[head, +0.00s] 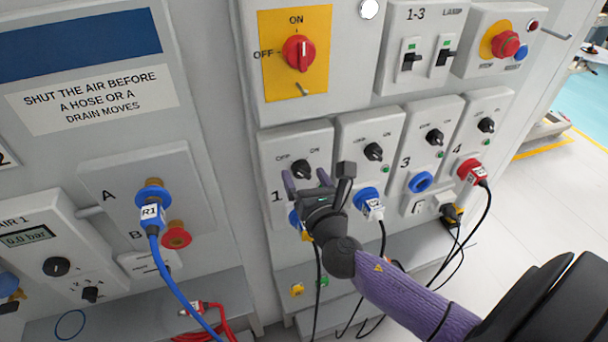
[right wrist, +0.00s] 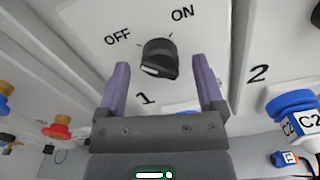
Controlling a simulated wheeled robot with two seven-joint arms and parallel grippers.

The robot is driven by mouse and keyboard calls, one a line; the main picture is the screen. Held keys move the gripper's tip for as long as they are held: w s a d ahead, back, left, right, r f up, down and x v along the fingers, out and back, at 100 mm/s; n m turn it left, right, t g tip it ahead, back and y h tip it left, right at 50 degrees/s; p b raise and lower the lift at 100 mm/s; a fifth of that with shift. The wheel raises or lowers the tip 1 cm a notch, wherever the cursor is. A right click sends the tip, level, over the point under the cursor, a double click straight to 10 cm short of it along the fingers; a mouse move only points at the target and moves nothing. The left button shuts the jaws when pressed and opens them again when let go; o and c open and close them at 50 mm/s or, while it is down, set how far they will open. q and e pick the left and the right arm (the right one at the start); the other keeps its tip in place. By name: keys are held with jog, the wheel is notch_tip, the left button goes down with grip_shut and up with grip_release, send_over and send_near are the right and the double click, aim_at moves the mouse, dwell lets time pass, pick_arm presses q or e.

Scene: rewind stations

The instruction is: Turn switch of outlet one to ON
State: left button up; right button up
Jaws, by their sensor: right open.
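Outlet one's panel (head: 270,145) carries a black switch knob (head: 301,168) under the words OFF and ON. The knob also shows in the right wrist view (right wrist: 158,58), with a white mark near its lower left; I cannot tell for sure which word it points to. My right gripper (head: 305,179) is open just below and in front of the knob. In the right wrist view its two purple fingers (right wrist: 161,80) stand apart, one on each side of the knob, with no clear contact. Outlet one's blue socket is mostly hidden behind the gripper. My left gripper is not in view.
Outlet two's switch (head: 373,152) and blue plug (head: 369,202) are close on the right. The red main switch (head: 298,53) on its yellow plate is above. Black cables hang below the outlets. An air panel with a blue hose (head: 178,280) is at left.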

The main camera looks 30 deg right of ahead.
jog(key=shift+w+d, duration=0.1)
jog(key=shift+w, duration=0.15)
jog(key=c, duration=0.3)
grip_shut()
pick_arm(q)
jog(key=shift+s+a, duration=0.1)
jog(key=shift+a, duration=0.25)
